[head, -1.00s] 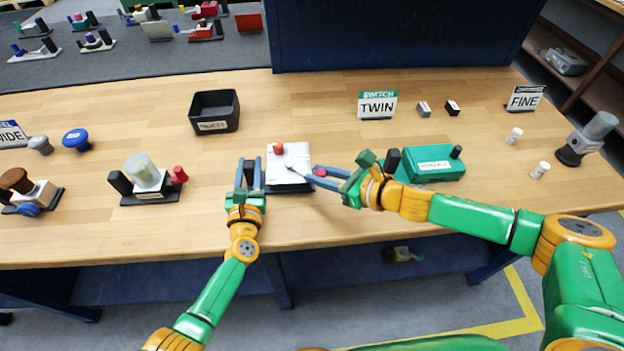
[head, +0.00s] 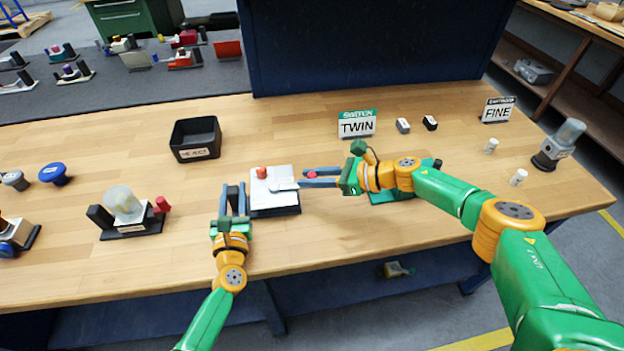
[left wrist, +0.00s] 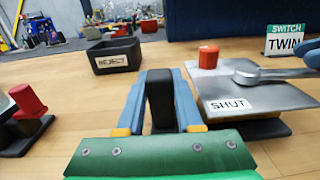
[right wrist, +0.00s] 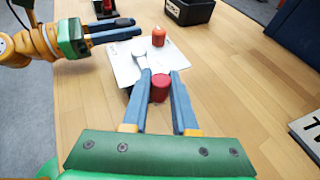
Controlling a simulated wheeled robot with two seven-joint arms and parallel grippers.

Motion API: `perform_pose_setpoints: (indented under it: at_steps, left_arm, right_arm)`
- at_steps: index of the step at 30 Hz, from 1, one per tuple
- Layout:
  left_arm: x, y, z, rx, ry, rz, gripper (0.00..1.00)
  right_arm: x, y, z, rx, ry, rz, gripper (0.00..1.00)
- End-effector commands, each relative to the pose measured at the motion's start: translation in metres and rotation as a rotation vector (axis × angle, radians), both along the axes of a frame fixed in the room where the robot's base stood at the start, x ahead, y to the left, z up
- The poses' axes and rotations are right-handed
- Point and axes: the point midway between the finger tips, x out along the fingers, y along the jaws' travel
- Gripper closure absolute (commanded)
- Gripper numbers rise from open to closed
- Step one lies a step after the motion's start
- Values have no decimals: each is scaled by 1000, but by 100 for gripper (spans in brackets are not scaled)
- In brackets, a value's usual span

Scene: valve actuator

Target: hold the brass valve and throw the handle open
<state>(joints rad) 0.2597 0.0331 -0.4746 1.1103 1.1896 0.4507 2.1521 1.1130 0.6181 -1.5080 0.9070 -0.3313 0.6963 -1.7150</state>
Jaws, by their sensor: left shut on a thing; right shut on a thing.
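My left gripper (head: 235,190) is shut on the black post (left wrist: 160,100) at the unit's left side. My right gripper (head: 306,178) is shut on the red knob (right wrist: 160,88) at the lever's end, right of the plate.
A black REJECT bin (head: 195,138) stands behind left. A TWIN sign (head: 357,124) and small blocks (head: 403,125) are behind right. A green box lies partly hidden under my right arm. Another fixture (head: 125,208) stands at left. The bench between is clear.

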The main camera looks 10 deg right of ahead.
Motion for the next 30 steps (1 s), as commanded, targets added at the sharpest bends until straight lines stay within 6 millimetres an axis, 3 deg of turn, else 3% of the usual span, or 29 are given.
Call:
perform_pose_setpoints:
  at_steps: [16,17,19,30]
  left_arm:
    - [-2,-1,-4,-2,10,-4,100]
    - [-2,-1,-4,-2,10,-4,100]
    - [-2,-1,-4,-2,10,-4,100]
    - [-2,-1,-4,-1,11,-3,100]
  right_arm:
    - [3,-2,0,-1,-2,-6,100]
    - [3,-2,0,-1,-2,-6,66]
    - [3,-1,0,-1,-2,-5,47]
    - [0,-6,1,0,0,-3,44]
